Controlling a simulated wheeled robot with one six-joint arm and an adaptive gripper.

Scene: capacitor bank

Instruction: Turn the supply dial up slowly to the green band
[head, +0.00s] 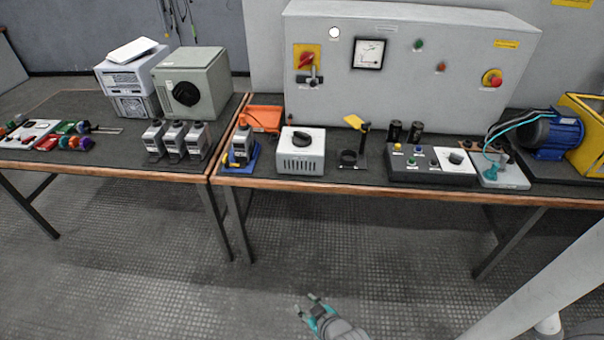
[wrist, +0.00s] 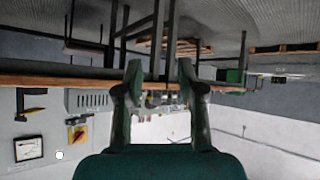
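A white vented box (head: 301,152) with a black dial (head: 302,138) on top stands on the right bench. Another black dial (head: 456,157) sits on a white plate on a dark control block. I cannot tell which is the supply dial, and no green band is readable. A meter (head: 369,53) with a white face is on the grey panel; it also shows in the wrist view (wrist: 28,149). My gripper (head: 318,302) is low in front of the bench, apart from everything. In the wrist view (wrist: 158,75) its fingers are spread and empty.
The right bench's wooden front edge (head: 350,187) lies between my gripper and the boxes. A yellow-topped stand (head: 357,123), grey modules (head: 176,142) and a blue motor (head: 553,135) crowd the benches. The floor (head: 200,290) in front is clear.

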